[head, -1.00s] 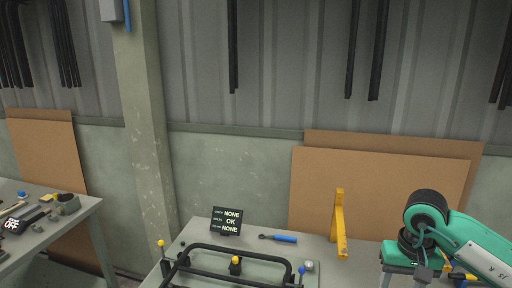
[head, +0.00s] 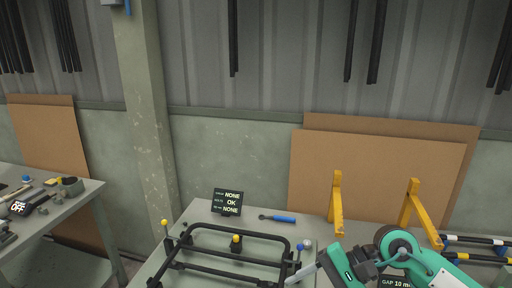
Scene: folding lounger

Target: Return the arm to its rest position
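My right arm comes in from the lower right, teal and black. Its gripper (head: 303,273) points left, with a pale finger near the right side of a black tubular frame (head: 242,230), which looks like the lounger's. The frame lies on the workbench. I cannot tell whether the gripper touches the frame or stands in front of it, nor whether its fingers are open. Nothing is clearly seen held in it. My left gripper is not in view.
A display (head: 227,202) reading NONE, OK, NONE and a blue-handled tool (head: 278,218) are behind the frame. Two yellow brackets (head: 337,205) stand at right, near striped bars (head: 478,240). A side bench (head: 75,207) with tools is at left. A second display is partly covered by my arm.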

